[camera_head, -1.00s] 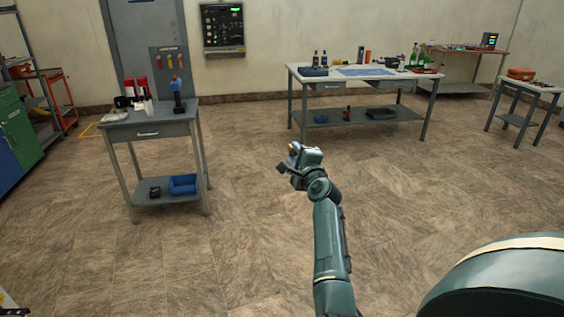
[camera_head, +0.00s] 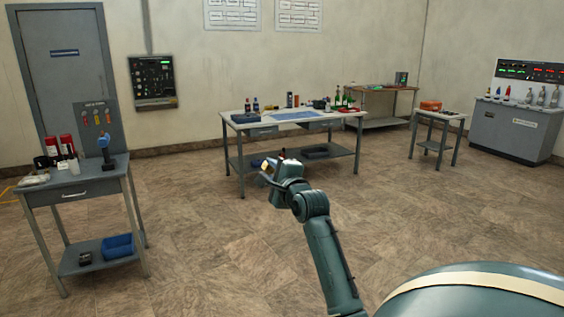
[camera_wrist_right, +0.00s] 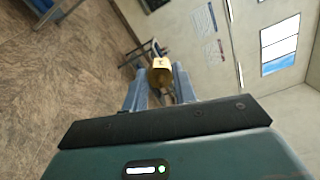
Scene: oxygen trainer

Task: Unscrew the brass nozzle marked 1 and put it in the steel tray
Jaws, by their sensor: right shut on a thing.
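My right gripper (camera_head: 268,173) is out in front of me, above the open floor and away from the tables. In the right wrist view, its two fingers (camera_wrist_right: 158,90) are shut on a brass nozzle (camera_wrist_right: 160,72). The nozzle has a gold-coloured face with a small dark mark that I cannot read for certain. In the head view the nozzle is too small to make out clearly at the fingertips. I cannot pick out the steel tray in either view. My left gripper is not in view.
A grey side table (camera_head: 75,190) stands at the left. A larger workbench (camera_head: 290,117) with bottles and a blue mat is behind the gripper. A small table (camera_head: 440,115) with an orange item and a grey console (camera_head: 515,128) stand at the right. The floor between is clear.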

